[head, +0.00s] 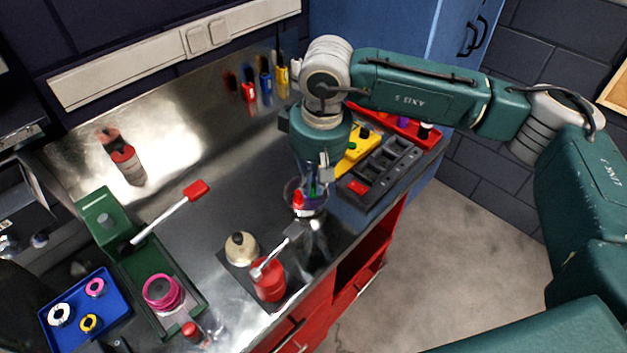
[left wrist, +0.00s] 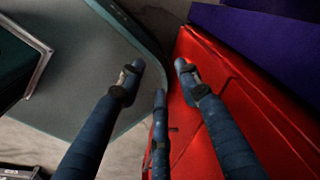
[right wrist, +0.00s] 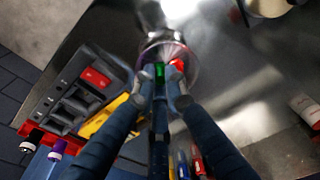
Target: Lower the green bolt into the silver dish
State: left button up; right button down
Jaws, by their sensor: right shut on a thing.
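My right gripper (head: 312,180) is shut on the green bolt (right wrist: 160,70), which shows between its fingertips in the right wrist view. In the head view only a bit of green shows at the fingers. The silver dish (right wrist: 164,47) is round and shiny and lies right under the fingertips. In the head view the dish (head: 318,211) stands near the bench's front edge. A red piece (head: 298,199) is at the dish, beside the bolt. Whether the bolt touches the dish is hard to tell. My left gripper (left wrist: 158,76) is empty, its fingers apart, away from the bench top.
A grey tray (head: 380,170) with compartments and a yellow piece (head: 361,146) lie right of the dish.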

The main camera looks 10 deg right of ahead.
jog(key=shift+f+b, duration=1.05)
jog(key=shift+f, duration=0.05)
dwell(0.3)
jog(key=c, duration=1.7)
grip_release()
jog(key=shift+s, duration=0.1)
jog(key=shift+r, duration=0.1)
